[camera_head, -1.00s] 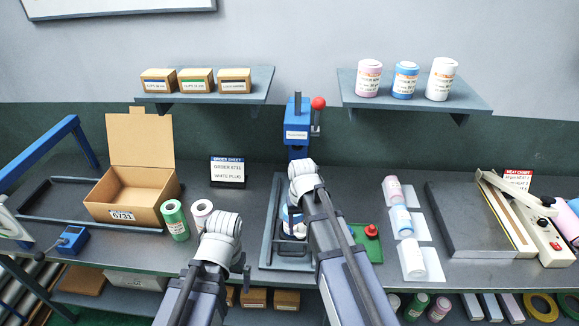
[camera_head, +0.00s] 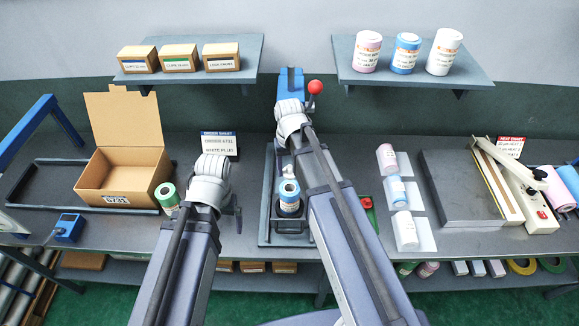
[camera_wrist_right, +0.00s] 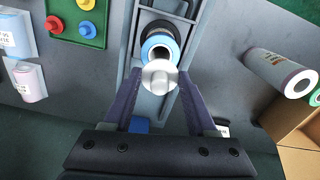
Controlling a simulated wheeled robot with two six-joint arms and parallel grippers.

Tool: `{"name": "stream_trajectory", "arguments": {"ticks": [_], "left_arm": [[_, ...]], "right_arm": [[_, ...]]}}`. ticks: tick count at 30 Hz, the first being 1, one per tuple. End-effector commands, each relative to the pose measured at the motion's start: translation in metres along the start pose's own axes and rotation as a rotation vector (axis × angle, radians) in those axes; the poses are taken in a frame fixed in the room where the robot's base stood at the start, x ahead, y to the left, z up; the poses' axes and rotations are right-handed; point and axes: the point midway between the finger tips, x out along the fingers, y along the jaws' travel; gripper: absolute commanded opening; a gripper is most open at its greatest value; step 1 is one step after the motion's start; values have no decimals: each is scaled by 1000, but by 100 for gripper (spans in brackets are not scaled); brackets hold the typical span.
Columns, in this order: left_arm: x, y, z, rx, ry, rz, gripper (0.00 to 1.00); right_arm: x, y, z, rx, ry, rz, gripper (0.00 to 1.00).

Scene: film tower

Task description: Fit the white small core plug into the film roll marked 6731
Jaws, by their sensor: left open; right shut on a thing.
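A blue film roll (camera_head: 289,205) with a white label stands upright in the black holder of the grey fixture; it also shows from above in the right wrist view (camera_wrist_right: 160,42). I cannot read a number on it. My right gripper (camera_wrist_right: 160,88) is shut on the white small core plug (camera_wrist_right: 160,76). The plug overlaps the roll's near edge in that view; the gap between them cannot be judged. In the head view my right arm hides most of that gripper. My left gripper (camera_head: 237,212) is open and empty, mostly hidden by its wrist, left of the fixture.
A blue press (camera_head: 290,82) with a red-knobbed lever stands behind the fixture (camera_head: 266,215). An order sheet (camera_head: 218,144) reads 6731, white plug. An open carton (camera_head: 125,170) and a green roll (camera_head: 166,196) stand left.

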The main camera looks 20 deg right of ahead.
Motion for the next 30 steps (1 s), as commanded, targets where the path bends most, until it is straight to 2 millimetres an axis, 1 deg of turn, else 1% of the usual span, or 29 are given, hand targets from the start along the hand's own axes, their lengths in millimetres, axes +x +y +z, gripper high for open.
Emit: {"name": "stream_trajectory", "arguments": {"ticks": [1, 3, 9, 12, 30], "left_arm": [[9, 1, -1, 0, 0, 0, 100], [17, 2, -1, -1, 1, 0, 100], [36, 3, -2, 3, 1, -1, 100], [42, 4, -3, 4, 1, -1, 100], [43, 4, -3, 6, 1, -1, 100]], "right_arm": [[10, 0, 0, 0, 0, 0, 5], [17, 0, 0, 0, 0, 0, 5], [36, 0, 0, 0, 0, 0, 5], [42, 0, 0, 0, 0, 0, 5], [43, 0, 0, 0, 0, 0, 5]]}}
